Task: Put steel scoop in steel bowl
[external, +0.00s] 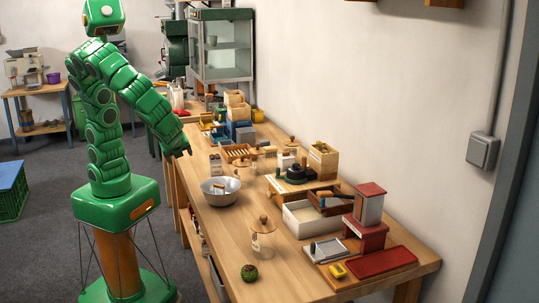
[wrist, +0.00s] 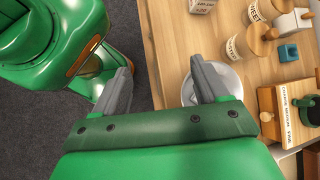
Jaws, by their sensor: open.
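The steel bowl (external: 211,199) stands on the near side of the long wooden table. In the wrist view the bowl (wrist: 233,78) is partly hidden behind my right finger. A small light and brown piece (external: 219,186) shows inside the bowl; it is too small to tell if it is the steel scoop. I cannot make out the scoop for sure anywhere else. My gripper (external: 184,153) is above the table's left edge, behind and left of the bowl. In the wrist view my gripper (wrist: 158,75) is open, with nothing between its fingers.
A lidded glass jar (external: 263,240) and a green round thing (external: 249,272) stand in front of the bowl. A white bin (external: 304,220), a metal tray (external: 327,251) and a red mill (external: 366,228) crowd the right. The table's front-left edge is mostly clear.

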